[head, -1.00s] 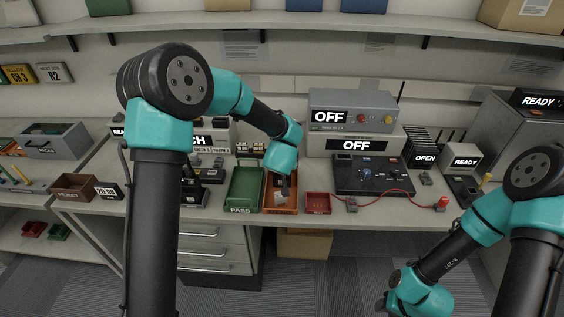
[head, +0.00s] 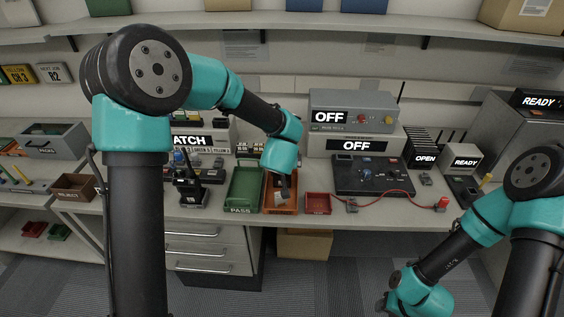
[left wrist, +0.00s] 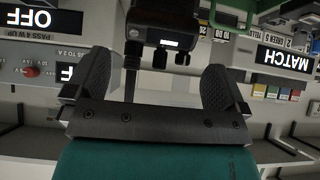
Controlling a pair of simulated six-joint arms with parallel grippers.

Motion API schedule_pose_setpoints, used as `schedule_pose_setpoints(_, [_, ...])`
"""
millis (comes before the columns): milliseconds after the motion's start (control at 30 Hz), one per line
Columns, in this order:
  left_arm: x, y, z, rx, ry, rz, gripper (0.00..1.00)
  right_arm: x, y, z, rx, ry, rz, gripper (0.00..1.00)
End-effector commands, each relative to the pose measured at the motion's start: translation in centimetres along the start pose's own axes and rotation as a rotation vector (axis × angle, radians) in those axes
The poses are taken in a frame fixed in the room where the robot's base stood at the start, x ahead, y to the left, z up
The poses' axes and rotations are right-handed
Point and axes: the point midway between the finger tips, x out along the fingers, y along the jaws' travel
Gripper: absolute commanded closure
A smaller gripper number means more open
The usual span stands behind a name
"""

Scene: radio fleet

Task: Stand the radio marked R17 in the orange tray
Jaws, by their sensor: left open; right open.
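The orange tray (head: 281,210) stands on the bench between the green PASS tray and a small red tray. My left gripper (head: 286,188) is over it, open, pointing down. In the left wrist view its two fingers (left wrist: 155,85) are spread apart. A dark radio (left wrist: 163,22) with a small lit display shows beyond them, its thin antenna (left wrist: 132,78) running between the fingers. Its mark is too small to read, and I cannot tell whether it rests on the tray floor. Another dark radio (head: 190,190) stands left of the green tray. My right gripper (head: 383,303) is open, low at front right.
The green PASS tray (head: 243,190) is close on the left, the red tray (head: 318,204) on the right. A dark panel (head: 372,176) with a red cable (head: 395,192) lies further right. Boxes reading OFF (head: 357,146) and MATCH (head: 193,138) stand behind.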

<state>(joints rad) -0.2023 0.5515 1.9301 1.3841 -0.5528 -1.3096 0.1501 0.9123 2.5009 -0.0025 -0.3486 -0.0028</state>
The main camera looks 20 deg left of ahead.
Motion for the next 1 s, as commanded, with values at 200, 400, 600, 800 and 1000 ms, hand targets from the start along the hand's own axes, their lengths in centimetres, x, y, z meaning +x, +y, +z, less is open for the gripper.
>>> schedule_pose_setpoints(200, [-3.9, 0.0, -0.1, 0.0, 0.002, 0.0, 0.0, 0.0, 0.0, 0.0, 0.0, 0.0, 0.0, 0.57])
schedule_pose_setpoints(400, [-5.8, 0.0, 0.0, 0.001, 0.0, 0.0, 0.0, 0.0, 0.0, 0.0, 0.0, 0.0, 0.0, 0.57])
schedule_pose_setpoints(600, [-6.2, 0.0, 0.0, 0.0, 0.0, -0.001, 0.0, 0.0, 0.0, 0.0, 0.0, 0.0, 0.0, 0.57])
schedule_pose_setpoints(800, [-6.2, 0.0, 0.0, 0.0, 0.0, -0.001, 0.0, 0.0, 0.0, 0.0, 0.0, 0.0, 0.0, 0.57])
schedule_pose_setpoints(1000, [-6.2, 0.0, 0.0, 0.0, 0.0, -0.001, 0.0, 0.0, 0.0, 0.0, 0.0, 0.0, 0.0, 0.57])
